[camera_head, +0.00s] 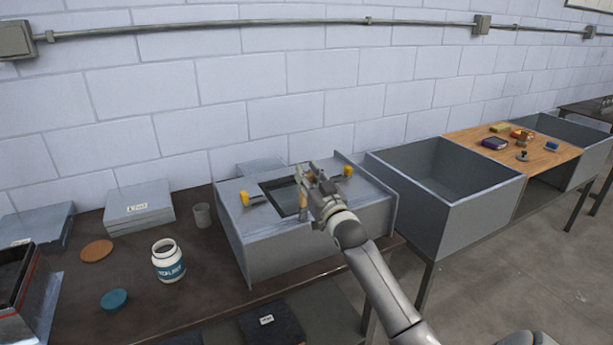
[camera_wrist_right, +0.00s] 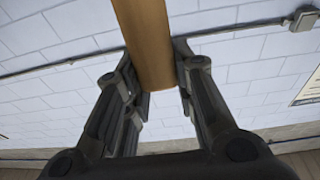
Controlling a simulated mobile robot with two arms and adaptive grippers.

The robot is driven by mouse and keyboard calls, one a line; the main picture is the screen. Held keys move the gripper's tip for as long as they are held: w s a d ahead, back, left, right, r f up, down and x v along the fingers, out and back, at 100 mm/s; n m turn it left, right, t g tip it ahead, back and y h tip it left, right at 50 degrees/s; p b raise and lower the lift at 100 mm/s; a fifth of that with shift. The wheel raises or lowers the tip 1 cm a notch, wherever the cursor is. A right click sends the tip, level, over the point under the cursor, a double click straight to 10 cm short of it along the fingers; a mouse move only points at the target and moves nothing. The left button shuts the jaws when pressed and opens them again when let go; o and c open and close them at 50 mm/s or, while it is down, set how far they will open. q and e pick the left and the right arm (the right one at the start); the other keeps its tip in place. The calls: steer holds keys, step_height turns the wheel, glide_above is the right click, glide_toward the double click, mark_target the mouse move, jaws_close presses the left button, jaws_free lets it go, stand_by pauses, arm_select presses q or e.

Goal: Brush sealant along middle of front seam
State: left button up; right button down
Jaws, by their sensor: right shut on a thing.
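The grey sheet-metal duct (camera_head: 262,252) sits on the dark table, with a rectangular opening in its top and two yellow-handled clamps, one on the left (camera_head: 245,198) and one on the right (camera_head: 347,171). My right gripper (camera_head: 310,183) is above the duct top near the opening. It is shut on the brush, whose wooden handle (camera_wrist_right: 146,45) runs between the fingers in the wrist view. The bristles are hard to make out, and I cannot tell if they touch the seam. The white sealant jar (camera_head: 168,262) stands open left of the duct. My left gripper is not in view.
A grey cup (camera_head: 202,214), stacked metal sheets (camera_head: 139,208), a cork disc (camera_head: 97,250) and a blue lid (camera_head: 114,299) lie left of the duct. An open grey duct box (camera_head: 470,205) and a wooden board (camera_head: 545,158) with small items are at right. A block wall stands behind.

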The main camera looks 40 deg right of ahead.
steer(key=shift+s+d, duration=0.2)
steer(key=shift+d, duration=0.55)
steer(key=shift+s+d, duration=0.15)
steer(key=shift+d, duration=0.6)
steer(key=d, duration=0.3)
steer(key=shift+s+f+b, duration=0.1)
steer(key=shift+s+b, duration=0.25)
steer(key=shift+s, duration=0.05)
steer(key=shift+s+d, duration=0.2)
steer(key=shift+d, duration=0.6)
steer(key=shift+s+d, duration=0.15)
steer(key=shift+d, duration=0.6)
steer(key=shift+d+b, duration=0.1)
steer(key=shift+b, duration=0.2)
